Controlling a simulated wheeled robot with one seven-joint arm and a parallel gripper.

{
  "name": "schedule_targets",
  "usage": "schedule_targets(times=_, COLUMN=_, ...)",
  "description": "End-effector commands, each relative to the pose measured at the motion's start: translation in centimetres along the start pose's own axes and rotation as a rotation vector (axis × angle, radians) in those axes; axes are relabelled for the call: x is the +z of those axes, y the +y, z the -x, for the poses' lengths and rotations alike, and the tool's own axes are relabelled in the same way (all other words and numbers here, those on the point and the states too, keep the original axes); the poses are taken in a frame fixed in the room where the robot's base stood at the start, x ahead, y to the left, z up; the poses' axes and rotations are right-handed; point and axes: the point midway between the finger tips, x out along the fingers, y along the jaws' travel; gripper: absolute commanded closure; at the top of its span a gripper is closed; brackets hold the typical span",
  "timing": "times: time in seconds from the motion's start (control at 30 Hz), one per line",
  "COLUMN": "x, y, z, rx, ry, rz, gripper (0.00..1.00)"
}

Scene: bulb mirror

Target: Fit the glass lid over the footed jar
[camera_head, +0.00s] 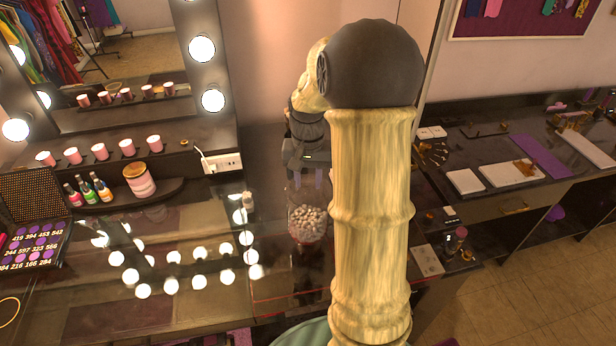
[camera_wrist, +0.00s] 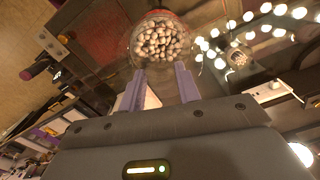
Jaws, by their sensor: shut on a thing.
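The footed jar (camera_head: 307,224) is clear glass, filled with pale round pieces, and stands on the dark glossy counter beyond my arm. It also shows at the top middle of the wrist view (camera_wrist: 160,40). My gripper (camera_head: 311,186) points down above the jar. Its two purple fingers show in the wrist view (camera_wrist: 160,70), apart and shut on the glass lid (camera_wrist: 160,78). The lid is clear and its outline is very faint between the fingers. I cannot tell its exact gap from the jar's rim. The jar's foot is hard to make out.
A mirror with bulbs (camera_head: 212,100) stands at the back left, its lights reflected in the counter. A striped candle jar (camera_head: 139,180) and small bottles (camera_head: 88,190) stand at left. A power strip (camera_head: 222,163) lies behind. A small white box (camera_head: 427,260) lies right of my arm.

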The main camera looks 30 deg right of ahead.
Motion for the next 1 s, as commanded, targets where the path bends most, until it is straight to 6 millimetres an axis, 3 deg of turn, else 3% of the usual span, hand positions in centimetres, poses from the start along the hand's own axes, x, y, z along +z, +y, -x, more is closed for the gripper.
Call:
schedule_targets(times=0.23, x=0.0, y=-0.01, z=-1.55, rx=0.0, ry=0.001, rz=0.0, gripper=0.94)
schedule_targets(times=1.0, x=0.01, y=-0.01, z=-1.56, rx=0.0, ry=0.001, rz=0.001, gripper=0.94)
